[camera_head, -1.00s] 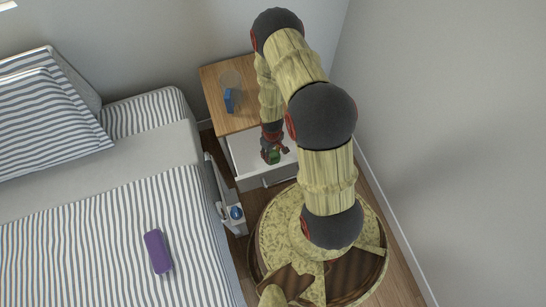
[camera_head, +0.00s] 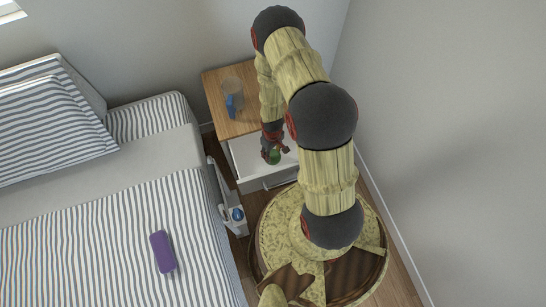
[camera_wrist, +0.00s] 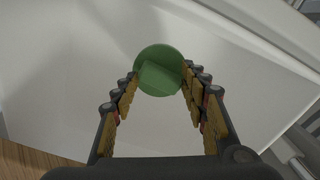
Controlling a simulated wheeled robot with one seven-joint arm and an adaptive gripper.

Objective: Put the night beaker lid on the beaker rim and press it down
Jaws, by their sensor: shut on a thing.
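The green lid (camera_wrist: 158,72), a round disc with a raised block grip, is held between the fingertips of my gripper (camera_wrist: 161,78). In the head view the lid (camera_head: 274,157) is a small green spot at the end of my gripper (camera_head: 272,148), over the open white drawer. The beaker (camera_head: 233,87) looks clear with a blue part on its near side. It stands on the wooden nightstand top, to the left of and beyond my gripper. The lid is apart from the beaker. The beaker is not seen in the wrist view.
The nightstand top (camera_head: 217,118) is mostly bare around the beaker; my arm hides its right part. The drawer (camera_head: 247,163) stands open below my gripper. A striped bed (camera_head: 100,240) with a purple case (camera_head: 162,252) lies left. A bed rail with a blue knob (camera_head: 237,214) stands beside it.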

